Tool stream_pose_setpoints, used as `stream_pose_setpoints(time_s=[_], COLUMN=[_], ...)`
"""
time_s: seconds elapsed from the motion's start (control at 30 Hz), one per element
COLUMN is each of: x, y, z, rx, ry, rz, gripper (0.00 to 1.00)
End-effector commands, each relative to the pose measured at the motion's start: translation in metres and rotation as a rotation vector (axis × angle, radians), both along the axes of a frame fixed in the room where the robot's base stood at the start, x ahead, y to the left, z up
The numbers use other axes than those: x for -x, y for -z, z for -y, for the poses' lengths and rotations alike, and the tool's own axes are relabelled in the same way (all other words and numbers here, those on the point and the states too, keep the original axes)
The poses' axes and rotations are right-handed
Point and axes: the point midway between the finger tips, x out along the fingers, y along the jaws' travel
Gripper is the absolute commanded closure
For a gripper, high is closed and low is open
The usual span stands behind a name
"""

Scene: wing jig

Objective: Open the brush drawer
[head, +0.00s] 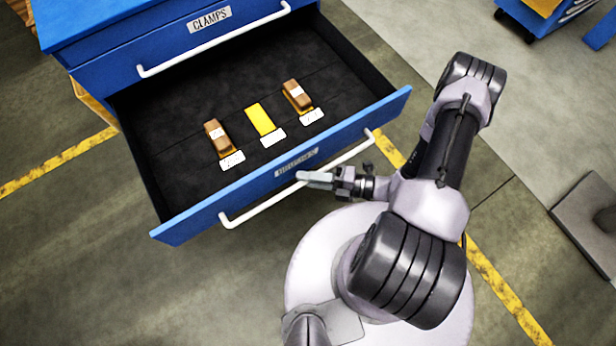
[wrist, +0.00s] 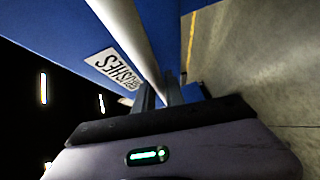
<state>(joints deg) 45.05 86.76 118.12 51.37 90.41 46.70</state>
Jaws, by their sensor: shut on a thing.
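The brush drawer (head: 185,228) is blue with a dark lining and stands pulled far out of the cabinet in the head view. Its front carries a label and a long white handle (head: 250,209). In the wrist view the label reads BRUSHES (wrist: 116,68), and the white handle (wrist: 122,28) runs down to my fingers. My gripper (head: 305,177) is shut on the handle near its middle. Inside the drawer lie two brown-handled brushes (head: 216,137) (head: 296,95) and a yellow patch (head: 260,119) between them, each with a white tag in front.
The clamps drawer (head: 110,62) above is shut, with its own white handle (head: 215,43). My round base stands close in front of the open drawer. Grey floor with yellow lines (head: 60,160) is free to the left.

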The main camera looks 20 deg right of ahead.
Motion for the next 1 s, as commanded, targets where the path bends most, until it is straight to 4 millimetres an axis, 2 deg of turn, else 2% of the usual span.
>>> stream_pose_setpoints(time_s=[0.43, 0.47, 0.53, 1.0], x=[-0.0006, -0.0006, -0.0006, 0.0], y=[-0.0005, -0.0005, -0.0004, -0.0004], z=[0.0005, 0.0005, 0.0005, 0.001], rx=[0.0, -0.001, 0.0, 0.0], ry=[0.002, 0.002, 0.002, 0.001], rz=[0.001, 0.0, 0.001, 0.0], gripper=[1.0, 0.8, 0.66, 0.64])
